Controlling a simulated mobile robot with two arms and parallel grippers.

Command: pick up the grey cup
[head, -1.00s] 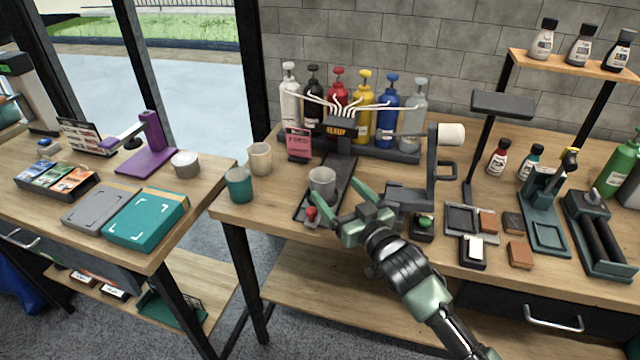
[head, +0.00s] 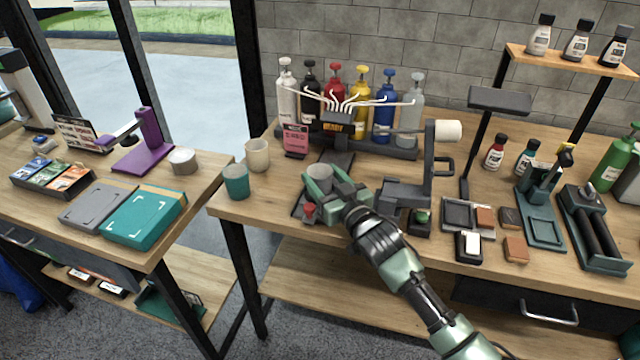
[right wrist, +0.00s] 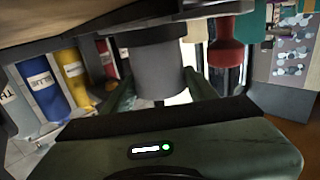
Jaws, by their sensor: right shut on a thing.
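In the right wrist view the grey cup (right wrist: 158,66) sits between the two fingers of my right gripper (right wrist: 158,90). The cup's lower part is hidden by the gripper in the head view. My left gripper is not in view.
A teal cup (head: 236,181) and a cream cup (head: 257,155) stand to the left. The dispenser's several pump bottles, including a yellow one (head: 360,104), stand behind. A red knob (head: 310,211) is in front of the cup. A dark stand (head: 410,193) is close on the right.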

